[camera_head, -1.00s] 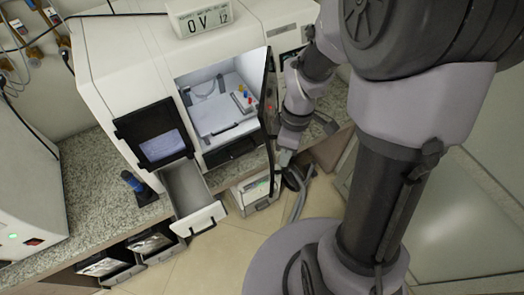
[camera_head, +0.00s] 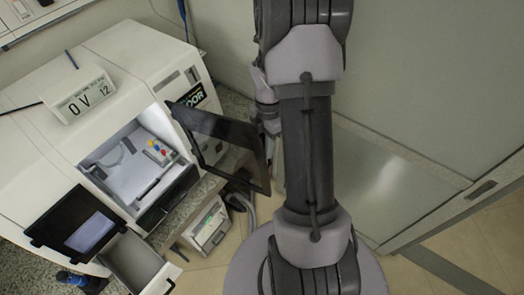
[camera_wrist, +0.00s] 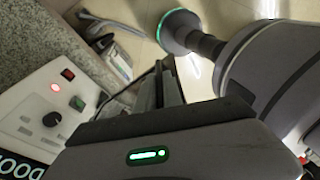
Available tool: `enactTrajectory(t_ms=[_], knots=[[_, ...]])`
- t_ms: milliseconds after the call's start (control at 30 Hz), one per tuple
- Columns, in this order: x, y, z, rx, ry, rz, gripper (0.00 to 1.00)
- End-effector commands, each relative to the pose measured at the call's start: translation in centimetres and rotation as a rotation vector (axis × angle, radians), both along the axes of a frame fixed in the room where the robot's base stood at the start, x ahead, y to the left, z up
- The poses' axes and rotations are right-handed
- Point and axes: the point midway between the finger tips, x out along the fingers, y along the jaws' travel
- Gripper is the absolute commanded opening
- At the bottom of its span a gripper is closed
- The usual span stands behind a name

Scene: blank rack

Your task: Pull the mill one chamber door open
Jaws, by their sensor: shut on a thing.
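The mill (camera_head: 45,140) is a white machine at left in the head view, with a sign reading OV 12 on top. Its chamber (camera_head: 140,165) is lit and exposed, with small coloured knobs inside. The dark glass chamber door (camera_head: 222,140) stands swung wide open to the right of the chamber. My gripper (camera_head: 269,148) is at the door's outer edge, shut on it, and is partly hidden in the head view. In the wrist view my gripper's dark fingers (camera_wrist: 163,88) are close together; what lies between them is hard to make out.
An open drawer (camera_head: 138,265) juts from the mill's front, beside a dark screen panel (camera_head: 80,225). A small grey unit (camera_head: 208,225) stands low below the door. A control panel with a black knob (camera_wrist: 52,119) shows in the wrist view. A pale wall panel is at right.

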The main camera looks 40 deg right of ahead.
Motion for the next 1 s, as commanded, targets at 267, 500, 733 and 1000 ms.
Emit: enactTrajectory(t_ms=[267,500,733,1000], knots=[[0.22,-0.41,-0.1,0.0,0.0,-0.001,0.0],[0.23,-0.41,-0.13,0.0,0.0,0.0,0.0],[0.24,-0.41,-0.12,0.0,0.0,0.0,0.32],[0.26,-0.42,-0.06,0.0,-0.001,0.0,0.32]])
